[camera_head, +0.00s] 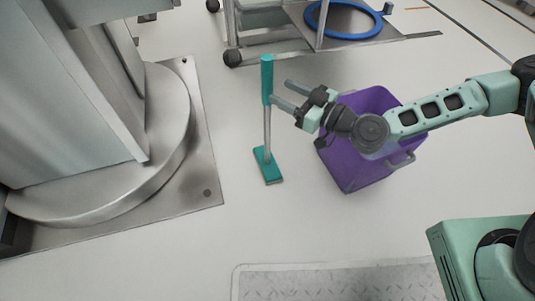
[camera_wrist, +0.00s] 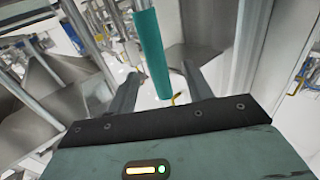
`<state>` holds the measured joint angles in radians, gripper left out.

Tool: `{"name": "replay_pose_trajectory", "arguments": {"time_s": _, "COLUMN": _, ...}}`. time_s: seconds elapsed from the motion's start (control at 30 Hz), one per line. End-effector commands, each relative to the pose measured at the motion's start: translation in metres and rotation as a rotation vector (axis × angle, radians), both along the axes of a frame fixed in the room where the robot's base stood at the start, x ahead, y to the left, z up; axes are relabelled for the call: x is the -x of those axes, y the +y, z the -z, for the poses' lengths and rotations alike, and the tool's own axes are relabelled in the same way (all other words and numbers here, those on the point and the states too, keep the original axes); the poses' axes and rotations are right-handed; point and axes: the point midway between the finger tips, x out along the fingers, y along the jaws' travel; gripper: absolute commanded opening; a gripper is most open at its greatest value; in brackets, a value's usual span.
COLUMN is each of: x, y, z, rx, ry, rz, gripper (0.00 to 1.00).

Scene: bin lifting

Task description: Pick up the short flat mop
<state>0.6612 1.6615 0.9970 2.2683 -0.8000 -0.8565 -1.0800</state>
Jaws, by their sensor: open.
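The short flat mop stands upright on the floor. It has a teal grip (camera_head: 267,80), a grey pole (camera_head: 267,130) and a flat teal foot (camera_head: 267,166). My gripper (camera_head: 281,92) is open and empty, just right of the mop at the lower part of the grip. In the wrist view, the teal grip (camera_wrist: 151,50) shows between the two spread fingers of my gripper (camera_wrist: 162,78). No finger visibly presses on it. I cannot tell how deep the mop is between the fingers. The mop's foot is not clear in the wrist view.
A purple bin (camera_head: 350,178) stands on the floor under my arm, right of the mop. A large metal machine on a plate (camera_head: 205,170) stands at left. A wheeled metal cart (camera_head: 275,52) with a blue ring (camera_head: 343,34) is behind. Floor in front of the mop is clear.

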Motion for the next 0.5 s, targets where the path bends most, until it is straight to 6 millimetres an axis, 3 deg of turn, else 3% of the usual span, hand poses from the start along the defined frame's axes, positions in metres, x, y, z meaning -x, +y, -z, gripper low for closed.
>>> {"name": "replay_pose_trajectory", "arguments": {"time_s": 0.5, "x": -0.036, "y": 0.038, "z": 0.003, "rx": 0.001, "ry": -0.001, "rz": -0.002, "gripper": 0.51}}
